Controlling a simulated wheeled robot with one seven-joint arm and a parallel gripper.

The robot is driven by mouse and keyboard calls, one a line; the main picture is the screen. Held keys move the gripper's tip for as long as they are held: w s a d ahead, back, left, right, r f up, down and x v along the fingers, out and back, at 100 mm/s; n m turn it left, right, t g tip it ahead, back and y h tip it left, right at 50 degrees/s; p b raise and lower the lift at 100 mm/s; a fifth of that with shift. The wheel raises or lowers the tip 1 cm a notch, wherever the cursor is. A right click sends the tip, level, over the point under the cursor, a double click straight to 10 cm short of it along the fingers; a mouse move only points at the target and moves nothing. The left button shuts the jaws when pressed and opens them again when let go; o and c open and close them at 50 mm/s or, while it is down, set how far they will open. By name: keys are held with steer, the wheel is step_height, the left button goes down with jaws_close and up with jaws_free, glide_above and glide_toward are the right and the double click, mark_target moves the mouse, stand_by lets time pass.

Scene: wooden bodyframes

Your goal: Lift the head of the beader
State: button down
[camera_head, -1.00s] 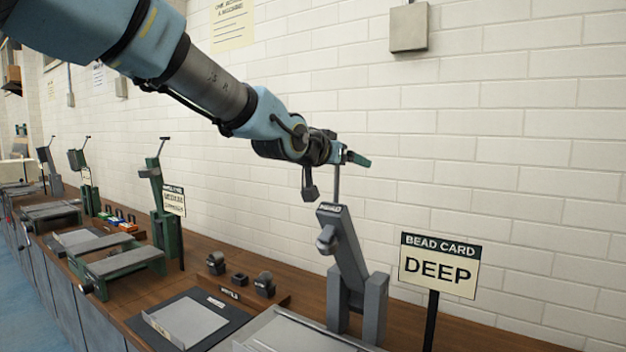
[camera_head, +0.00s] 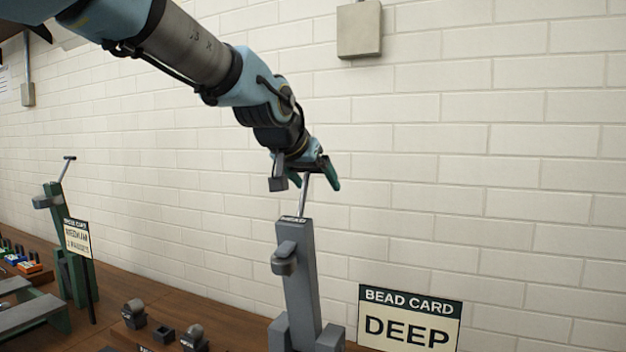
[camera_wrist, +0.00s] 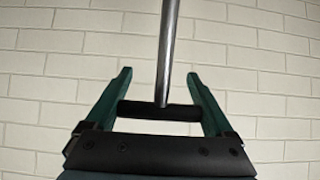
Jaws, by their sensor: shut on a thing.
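The rod ends in a black crossbar handle (camera_wrist: 155,111). My gripper (camera_head: 318,178) is at the rod's top. In the wrist view its green fingers (camera_wrist: 160,76) are at the two ends of the crossbar, shut on it. The beader's lower part is out of frame.
The "BEAD CARD DEEP" sign (camera_head: 410,322) stands at the front right. A green beader (camera_head: 65,250) with a "MEDIUM" card (camera_head: 77,239) is at the left. Small dark blocks (camera_head: 163,335) lie on the bench. A white brick wall (camera_head: 480,150) is behind.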

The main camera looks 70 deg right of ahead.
steer(key=shift+a+f, duration=0.1)
steer(key=shift+f, duration=0.65)
steer(key=shift+c, duration=0.7)
jaws_free()
steer(key=shift+o, duration=0.7)
steer(key=b+v, duration=0.2)
steer(key=v, duration=0.3)
steer(key=b+v, duration=0.1)
steer(key=v, duration=0.5)
steer(key=shift+r+b, duration=0.25)
steer(key=shift+b, duration=0.15)
